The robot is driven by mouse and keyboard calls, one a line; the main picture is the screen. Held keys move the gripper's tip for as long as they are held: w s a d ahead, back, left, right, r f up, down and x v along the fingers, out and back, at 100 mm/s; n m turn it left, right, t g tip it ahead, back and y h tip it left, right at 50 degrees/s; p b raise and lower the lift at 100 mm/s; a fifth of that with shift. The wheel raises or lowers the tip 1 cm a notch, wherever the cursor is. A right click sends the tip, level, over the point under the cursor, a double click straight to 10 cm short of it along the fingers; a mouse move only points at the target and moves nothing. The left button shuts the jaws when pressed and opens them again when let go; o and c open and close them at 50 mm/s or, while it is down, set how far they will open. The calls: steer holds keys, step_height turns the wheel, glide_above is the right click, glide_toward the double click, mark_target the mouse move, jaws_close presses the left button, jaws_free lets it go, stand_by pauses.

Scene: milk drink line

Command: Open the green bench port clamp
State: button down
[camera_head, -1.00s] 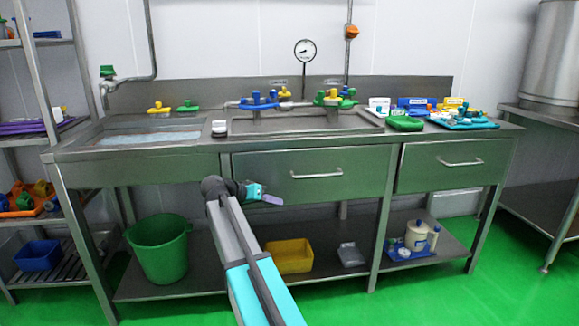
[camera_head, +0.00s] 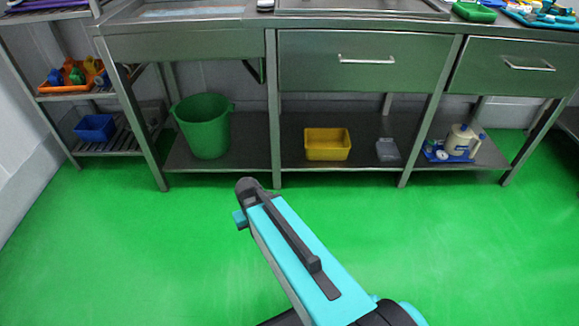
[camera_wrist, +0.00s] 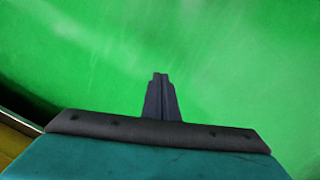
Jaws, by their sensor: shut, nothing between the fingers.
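The green bench port clamp is not in view now, as the back of the bench top lies above the head view. My gripper (camera_wrist: 160,76) shows in the wrist view with its two dark fingers together and nothing between them. Beyond the fingers is only bare green floor. In the head view my arm reaches over the floor in front of the bench, and my fingers cannot be made out there.
The steel bench has a middle drawer (camera_head: 365,62) and a right drawer (camera_head: 508,70). A green bucket (camera_head: 205,127), a yellow tub (camera_head: 327,145) and a jug (camera_head: 461,141) stand on its lower shelf. A green tray (camera_head: 474,12) is on top. The floor in front is clear.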

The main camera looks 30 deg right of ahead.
steer(key=s+f+g, duration=0.1)
steer(key=s+f, duration=0.5)
steer(key=s, duration=0.2)
steer(key=s+a+f+g, duration=0.1)
steer(key=s+f+g, duration=0.1)
steer(key=s+f, duration=0.4)
steer(key=s+f+g, duration=0.1)
steer(key=s+f, duration=0.5)
steer(key=s, duration=0.4)
steer(key=shift+s+a+g+y, duration=0.2)
steer(key=shift+s+g+y, duration=0.1)
